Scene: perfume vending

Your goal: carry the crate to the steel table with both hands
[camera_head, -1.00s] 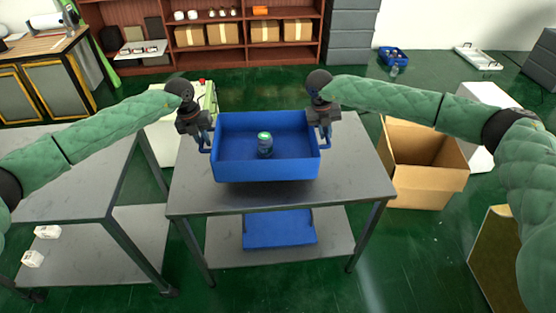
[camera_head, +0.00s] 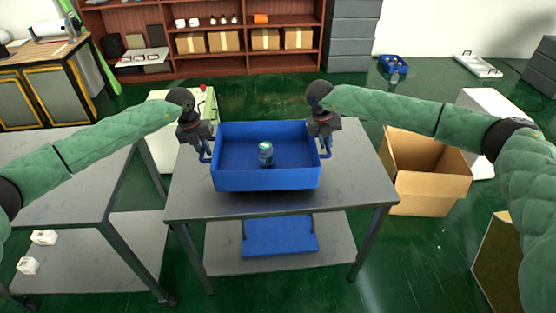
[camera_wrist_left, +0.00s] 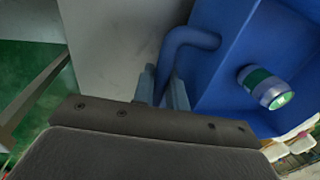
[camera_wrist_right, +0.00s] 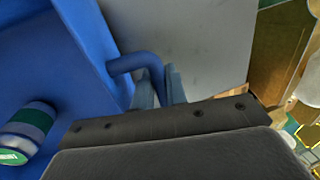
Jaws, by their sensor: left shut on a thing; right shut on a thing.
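The blue crate (camera_head: 265,180) is over the middle of the steel table (camera_head: 345,195); I cannot tell whether its bottom touches the top. It looks level. A can with a green and white label (camera_head: 265,154) stands inside it. My left gripper (camera_head: 205,150) is shut on the crate's left handle, a blue bar that shows between the fingers in the left wrist view (camera_wrist_left: 163,85). My right gripper (camera_head: 325,147) is shut on the right handle, also seen in the right wrist view (camera_wrist_right: 158,85).
A second steel table (camera_head: 75,180) stands at the left with a gap between. A blue bin (camera_head: 280,238) lies on the lower shelf. An open cardboard box (camera_head: 430,175) is on the floor at the right. A pale green cabinet (camera_head: 160,148) stands behind.

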